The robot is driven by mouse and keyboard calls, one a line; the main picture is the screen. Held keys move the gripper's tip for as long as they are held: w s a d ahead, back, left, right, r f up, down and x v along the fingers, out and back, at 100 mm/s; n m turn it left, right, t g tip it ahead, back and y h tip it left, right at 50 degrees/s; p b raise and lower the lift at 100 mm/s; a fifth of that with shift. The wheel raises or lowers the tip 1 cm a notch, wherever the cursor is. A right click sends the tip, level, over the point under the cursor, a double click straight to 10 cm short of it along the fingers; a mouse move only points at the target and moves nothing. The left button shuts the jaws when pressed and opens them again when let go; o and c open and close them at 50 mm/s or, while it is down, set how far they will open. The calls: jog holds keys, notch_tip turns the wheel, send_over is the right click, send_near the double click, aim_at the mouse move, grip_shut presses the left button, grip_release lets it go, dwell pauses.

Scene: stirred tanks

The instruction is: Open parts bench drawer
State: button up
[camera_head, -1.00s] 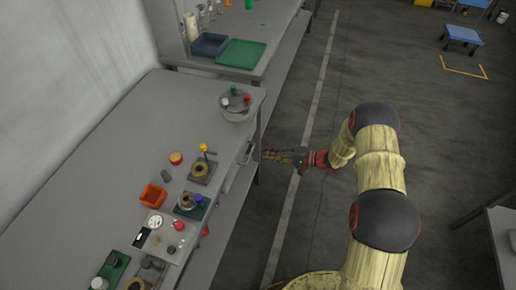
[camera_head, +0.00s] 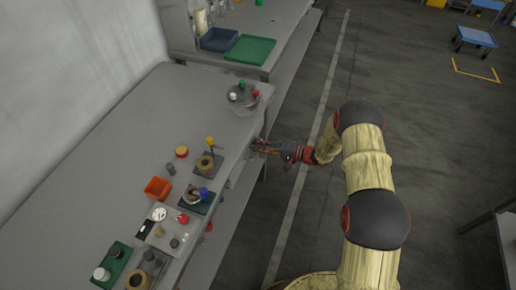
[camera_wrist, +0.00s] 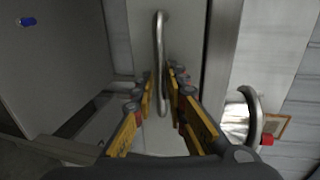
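The grey parts bench (camera_head: 100,150) runs along the left of the head view. Its drawer front (camera_wrist: 185,35) fills the upper middle of the wrist view and carries a metal bar handle (camera_wrist: 160,50). My gripper (camera_head: 255,147) is at the bench's right side in the head view, over the handle area, where the handle is hard to make out. In the wrist view my gripper (camera_wrist: 163,82) is open, with one yellow finger on each side of the handle's lower part. I see gaps between the fingers and the bar. The drawer looks closed.
A metal pot (camera_head: 243,98) with coloured knobs stands near the bench corner, above the drawer. Fixtures, an orange bin (camera_head: 157,188) and small parts sit on the bench top. The floor (camera_head: 305,215) right of the bench is clear.

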grip_shut()
dwell(0.7)
jog(key=shift+s+d, duration=0.1)
jog(key=d+f+b+v, duration=0.1)
jog(key=f+b+v, duration=0.2)
jog(key=v, duration=1.7)
jog(key=shift+s+d+f, duration=0.2)
jog(key=shift+d+f, duration=0.05)
jog(key=shift+f, duration=0.35)
grip_release()
